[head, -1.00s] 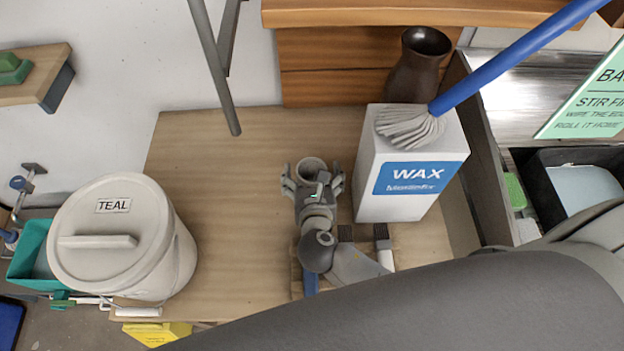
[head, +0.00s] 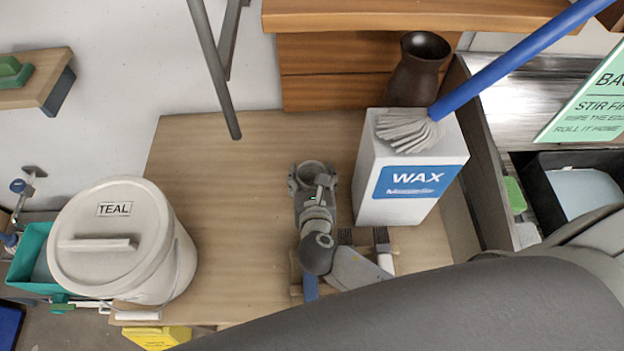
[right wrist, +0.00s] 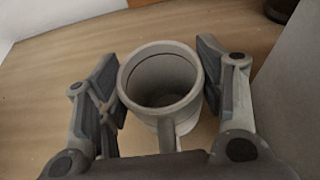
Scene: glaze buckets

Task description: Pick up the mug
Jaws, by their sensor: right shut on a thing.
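The mug (head: 311,172) is grey and stands upright on the wooden table (head: 240,160), left of the wax box. It also shows in the right wrist view (right wrist: 160,85), with its opening up and its handle toward my palm. My right gripper (head: 312,182) is closed around the mug's sides from the near side. In the right wrist view its two fingers (right wrist: 163,92) flank the mug left and right. The mug's lower part is partly hidden by the gripper. My left gripper is not seen.
A white wax box (head: 410,165) stands close on the right, with a whisk-like brush (head: 410,130) over it. A dark brown vase (head: 418,68) is behind. A bucket marked TEAL (head: 125,240) stands at the left. Brushes (head: 383,250) lie near my right wrist. The table's middle left is clear.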

